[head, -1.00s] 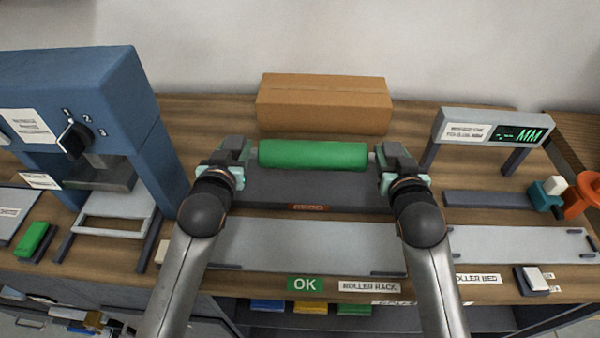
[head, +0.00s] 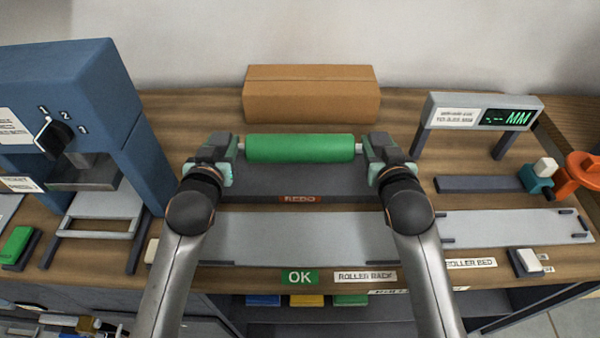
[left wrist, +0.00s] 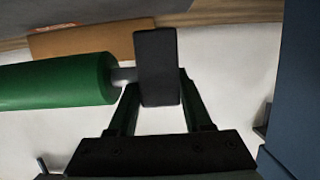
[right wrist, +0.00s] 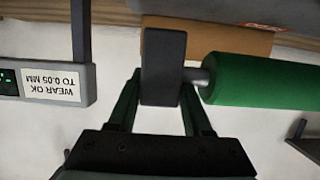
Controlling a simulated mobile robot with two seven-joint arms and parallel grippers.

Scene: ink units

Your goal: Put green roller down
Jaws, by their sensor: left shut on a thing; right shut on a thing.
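The green roller (head: 300,148) hangs level between my two grippers, in front of the cardboard box and over the back of the dark REDO rack (head: 330,182). My left gripper (head: 228,155) is shut on the dark block at the roller's left end. The left wrist view shows that block (left wrist: 157,55) between the fingers, with the roller (left wrist: 60,82) beside it. My right gripper (head: 374,155) is shut on the matching block at the right end, also in the right wrist view (right wrist: 163,60). I cannot tell whether the roller touches the rack.
The cardboard box (head: 312,95) stands behind the roller. A blue press (head: 85,110) stands at left, and a gauge display (head: 480,112) at right. A light grey plate (head: 290,236) lies in front, with OK (head: 299,277) and ROLLER RACK (head: 365,276) labels on the bench edge.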

